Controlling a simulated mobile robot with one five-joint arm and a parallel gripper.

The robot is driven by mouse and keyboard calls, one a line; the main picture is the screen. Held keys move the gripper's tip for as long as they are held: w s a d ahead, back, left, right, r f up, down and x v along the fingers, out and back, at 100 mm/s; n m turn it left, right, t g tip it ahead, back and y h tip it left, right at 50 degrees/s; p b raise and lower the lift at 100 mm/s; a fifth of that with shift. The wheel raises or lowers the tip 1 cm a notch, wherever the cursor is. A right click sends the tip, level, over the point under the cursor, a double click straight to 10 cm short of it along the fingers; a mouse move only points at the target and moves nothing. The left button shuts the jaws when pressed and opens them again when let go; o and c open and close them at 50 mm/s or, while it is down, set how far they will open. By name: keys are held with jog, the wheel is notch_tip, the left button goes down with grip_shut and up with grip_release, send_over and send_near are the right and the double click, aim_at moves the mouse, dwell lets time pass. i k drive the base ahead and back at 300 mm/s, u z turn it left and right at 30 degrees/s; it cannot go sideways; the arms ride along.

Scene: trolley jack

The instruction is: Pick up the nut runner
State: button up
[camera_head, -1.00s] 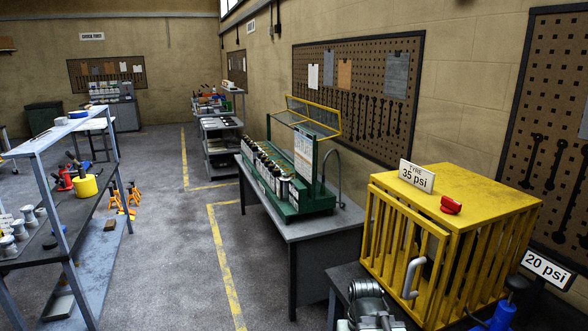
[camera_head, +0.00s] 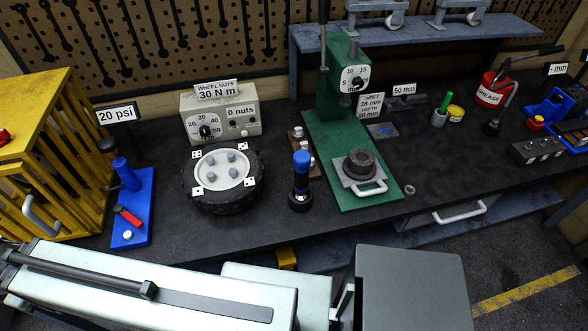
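What looks like the nut runner (camera_head: 301,183) stands upright on the dark workbench (camera_head: 262,232), near its front edge. It has a blue top, a black body and a wider round black base. It stands just right of the wheel (camera_head: 222,174), a black tyre with a pale hub and several grey nuts, and left of the green press. My pale arm links cross the bottom of the picture, in front of the bench. My gripper's fingertips do not show, and nothing is seen touching the nut runner.
A grey wheel-nut box (camera_head: 217,112) stands behind the wheel. The green press (camera_head: 333,90) rises close on the right. A blue pump stand (camera_head: 134,208) and yellow cage (camera_head: 40,150) are left. A small block with metal parts (camera_head: 305,150) sits behind the nut runner.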

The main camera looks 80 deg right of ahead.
aim_at(303, 159)
jog(key=z, duration=0.05)
jog(key=k, duration=1)
jog(key=z, duration=1.5)
jog(key=k, duration=0.75)
jog(key=z, duration=0.2)
